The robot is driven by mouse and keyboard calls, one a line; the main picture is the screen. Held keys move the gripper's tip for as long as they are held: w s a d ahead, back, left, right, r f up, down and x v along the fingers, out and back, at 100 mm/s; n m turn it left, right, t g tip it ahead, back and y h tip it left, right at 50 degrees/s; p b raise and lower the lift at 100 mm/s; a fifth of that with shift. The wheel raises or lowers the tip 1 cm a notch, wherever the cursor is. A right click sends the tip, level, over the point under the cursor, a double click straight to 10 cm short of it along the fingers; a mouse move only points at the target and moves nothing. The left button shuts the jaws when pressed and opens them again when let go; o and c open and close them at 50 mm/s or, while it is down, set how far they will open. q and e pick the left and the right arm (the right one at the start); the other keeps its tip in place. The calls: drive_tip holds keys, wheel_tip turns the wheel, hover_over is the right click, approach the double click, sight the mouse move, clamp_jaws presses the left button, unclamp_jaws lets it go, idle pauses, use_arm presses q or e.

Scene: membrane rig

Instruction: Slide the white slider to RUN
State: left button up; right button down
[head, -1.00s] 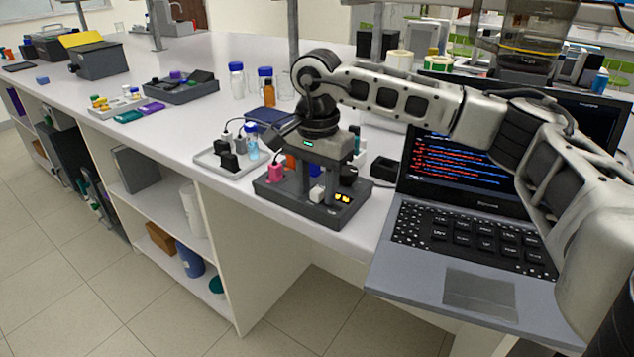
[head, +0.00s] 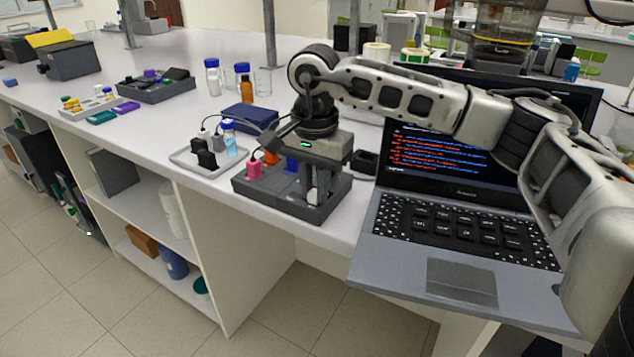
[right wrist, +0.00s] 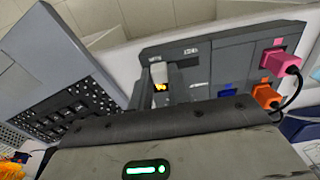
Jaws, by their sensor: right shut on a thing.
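The membrane rig is a dark grey box (head: 250,188) on the bench, left of the laptop. It also shows in the right wrist view (right wrist: 215,55), with pink and orange plugs and blue parts. The white slider (right wrist: 158,72) sits on its top face, near small yellow lights (right wrist: 160,87) and a pale label (right wrist: 190,50). My right gripper (head: 316,192) points down at the rig's right end, its fingers shut on the white slider. In the head view the fingers mostly hide the slider. The label lettering is too small to read. My left gripper is out of view.
A laptop (head: 465,215) stands open just right of the rig. A light tray (head: 185,160) with black plugs and a blue-capped bottle (head: 229,140) is to the left. A dark blue case (head: 250,118) lies behind. The bench's front edge is close to the rig.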

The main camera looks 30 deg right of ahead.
drive_tip(key=c, duration=1.6)
unclamp_jaws()
drive_tip(key=shift+s+d, duration=0.1)
drive_tip(key=shift+d, duration=0.05)
drive_tip(key=shift+o, duration=1.4)
drive_tip(key=shift+s, duration=0.1)
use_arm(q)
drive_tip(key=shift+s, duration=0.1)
use_arm(e)
drive_tip(key=shift+r, duration=0.3)
use_arm(q)
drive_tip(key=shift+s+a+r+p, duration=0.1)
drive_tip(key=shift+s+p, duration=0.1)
drive_tip(key=shift+p, duration=0.55)
use_arm(e)
wheel_tip(320, 180, up, 15)
drive_tip(key=shift+r, duration=0.2)
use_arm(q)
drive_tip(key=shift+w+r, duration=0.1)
